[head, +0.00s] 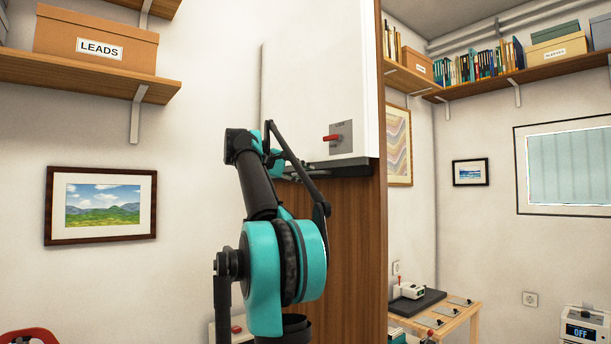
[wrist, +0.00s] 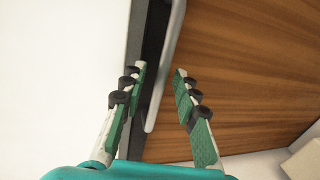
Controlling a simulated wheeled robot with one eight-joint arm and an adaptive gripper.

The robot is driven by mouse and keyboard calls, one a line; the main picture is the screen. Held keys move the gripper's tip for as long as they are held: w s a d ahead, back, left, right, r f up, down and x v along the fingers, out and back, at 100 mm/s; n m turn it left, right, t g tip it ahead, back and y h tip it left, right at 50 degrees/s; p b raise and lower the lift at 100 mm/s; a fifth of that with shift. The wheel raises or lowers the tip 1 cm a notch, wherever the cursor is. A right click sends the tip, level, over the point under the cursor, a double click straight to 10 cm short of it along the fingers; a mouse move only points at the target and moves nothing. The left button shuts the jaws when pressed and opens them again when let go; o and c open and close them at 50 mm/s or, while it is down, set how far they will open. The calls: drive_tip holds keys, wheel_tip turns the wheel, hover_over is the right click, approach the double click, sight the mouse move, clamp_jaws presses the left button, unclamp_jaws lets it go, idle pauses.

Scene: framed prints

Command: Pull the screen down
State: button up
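A large white panel (head: 315,75), which looks like the screen's housing, is mounted on a wooden upright. A dark strip (head: 345,168) runs along its bottom edge. In the wrist view the white surface (wrist: 60,75) fills the left, with the dark strip (wrist: 155,35) beside it. A pale grey bar (wrist: 175,30), like a pull handle, runs along the strip. My gripper (wrist: 159,70) is open, its green-padded fingers apart with the bar's lower part showing between them. I cannot tell whether they touch it. In the head view my arm mostly hides my gripper.
A red lever (head: 333,138) is on the panel's lower front. The wooden upright (head: 345,240) stands below and behind it. A shelf with a LEADS box (head: 95,45) and a framed landscape (head: 100,205) are on the left wall. A low wooden bench (head: 455,318) stands at right.

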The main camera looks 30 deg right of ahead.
drive_tip(key=shift+d, duration=0.15)
clamp_jaws()
drive_tip(key=shift+f, duration=0.1)
idle(0.3)
